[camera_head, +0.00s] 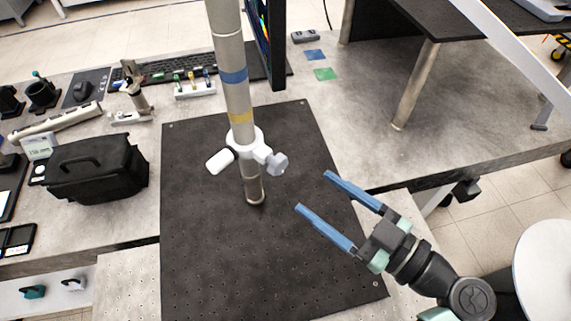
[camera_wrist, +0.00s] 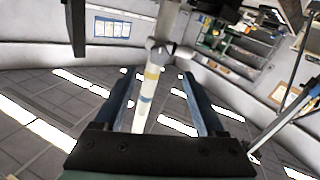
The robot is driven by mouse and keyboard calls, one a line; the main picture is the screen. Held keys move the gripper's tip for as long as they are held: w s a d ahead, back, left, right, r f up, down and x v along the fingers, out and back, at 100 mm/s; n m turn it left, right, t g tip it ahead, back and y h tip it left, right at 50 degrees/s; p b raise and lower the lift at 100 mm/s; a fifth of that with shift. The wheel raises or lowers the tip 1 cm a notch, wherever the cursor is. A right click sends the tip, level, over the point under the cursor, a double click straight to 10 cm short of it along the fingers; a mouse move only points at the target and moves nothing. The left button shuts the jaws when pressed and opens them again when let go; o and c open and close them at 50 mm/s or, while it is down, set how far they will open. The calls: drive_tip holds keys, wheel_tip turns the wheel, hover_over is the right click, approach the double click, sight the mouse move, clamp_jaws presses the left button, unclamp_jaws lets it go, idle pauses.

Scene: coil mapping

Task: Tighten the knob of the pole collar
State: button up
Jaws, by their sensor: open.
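A metal pole (camera_head: 229,62) with a blue and a yellow band stands upright on a black perforated board (camera_head: 200,255). A white collar (camera_head: 243,143) sits around the pole below the yellow band. Its grey knob (camera_head: 277,163) sticks out on the right, and a white cylinder (camera_head: 219,161) sticks out on the left. My gripper (camera_head: 313,191) is open and empty, to the right of and nearer than the knob, apart from it. In the wrist view the pole (camera_wrist: 144,108) shows between the blue fingers, with the collar (camera_wrist: 160,45) blurred beyond them.
A dark monitor (camera_head: 271,45) stands right behind the pole. A black case (camera_head: 90,171), a keyboard (camera_head: 178,68) and a rack of small tools (camera_head: 195,87) are on the left. The board around the pole's foot is clear.

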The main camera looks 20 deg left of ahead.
sight(282, 167)
drive_tip(key=p+x, duration=0.2)
drive_tip(key=x, duration=0.6)
drive_tip(key=shift+w+a, duration=0.15)
clamp_jaws()
